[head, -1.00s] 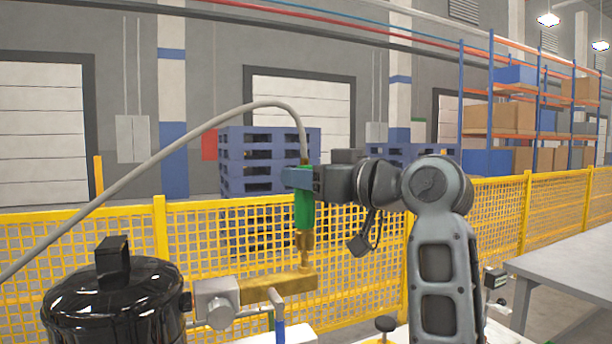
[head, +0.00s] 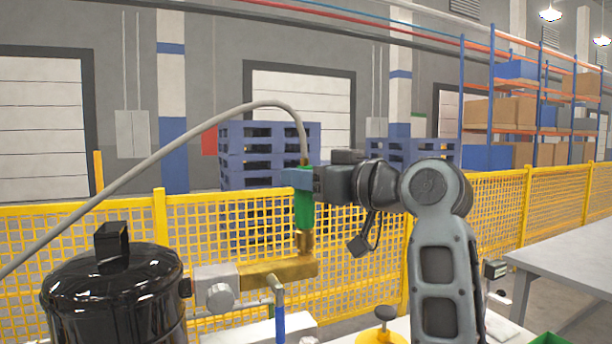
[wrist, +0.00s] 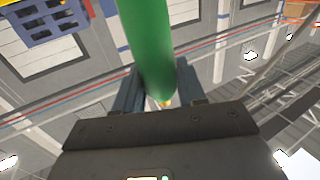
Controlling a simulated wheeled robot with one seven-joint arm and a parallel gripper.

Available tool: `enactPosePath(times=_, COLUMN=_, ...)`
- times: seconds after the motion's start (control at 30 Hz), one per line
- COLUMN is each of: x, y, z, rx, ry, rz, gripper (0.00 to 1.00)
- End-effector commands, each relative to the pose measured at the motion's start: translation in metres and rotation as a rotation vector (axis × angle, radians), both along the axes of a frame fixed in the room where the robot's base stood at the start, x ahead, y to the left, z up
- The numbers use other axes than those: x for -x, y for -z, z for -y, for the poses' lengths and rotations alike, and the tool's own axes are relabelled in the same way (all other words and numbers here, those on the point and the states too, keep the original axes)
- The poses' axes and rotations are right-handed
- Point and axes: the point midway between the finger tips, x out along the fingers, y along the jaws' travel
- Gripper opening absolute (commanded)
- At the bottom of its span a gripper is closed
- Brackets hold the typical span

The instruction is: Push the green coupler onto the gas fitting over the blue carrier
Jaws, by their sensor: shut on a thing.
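My gripper (head: 303,178) is shut on the green coupler (head: 305,210) and holds it upright, with a grey hose rising from its top. The coupler is directly above a brass fitting (head: 304,242) that stands on the right end of a brass block (head: 262,273). The coupler's lower end meets the brass; how far it sits over the fitting I cannot tell. A blue upright piece (head: 279,322) shows below the block; I cannot tell if it is the carrier. In the wrist view the green coupler (wrist: 150,45) lies between the jaws.
A black tank (head: 115,295) stands left of the brass block. The grey hose (head: 170,150) arches over the tank. A yellow mesh fence (head: 90,240) runs behind. A grey table (head: 570,255) is at the right, and a yellow-based knob (head: 383,325) is low in front.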

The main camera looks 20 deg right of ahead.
Motion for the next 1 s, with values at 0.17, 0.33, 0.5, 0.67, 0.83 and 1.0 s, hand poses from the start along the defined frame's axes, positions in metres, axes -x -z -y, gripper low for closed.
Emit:
enactPosePath(times=0.17, x=0.0001, y=0.0044, z=0.0000, rx=0.000, ry=0.000, rz=0.001, gripper=0.01)
enactPosePath(times=0.33, x=0.0001, y=0.0081, z=0.0000, rx=0.001, ry=0.000, rz=0.001, gripper=0.01)
enactPosePath(times=0.5, x=0.0001, y=0.0073, z=0.0000, rx=0.001, ry=0.000, rz=0.001, gripper=0.54)
enactPosePath(times=0.67, x=0.0001, y=0.0075, z=0.0000, rx=0.000, ry=0.000, rz=0.000, gripper=0.69)
enactPosePath(times=0.83, x=0.0000, y=0.0077, z=0.0000, rx=0.000, ry=0.000, rz=0.000, gripper=0.70)
enactPosePath(times=1.0, x=0.0056, y=0.0084, z=0.0032, rx=0.001, ry=0.001, rz=0.000, gripper=0.70)
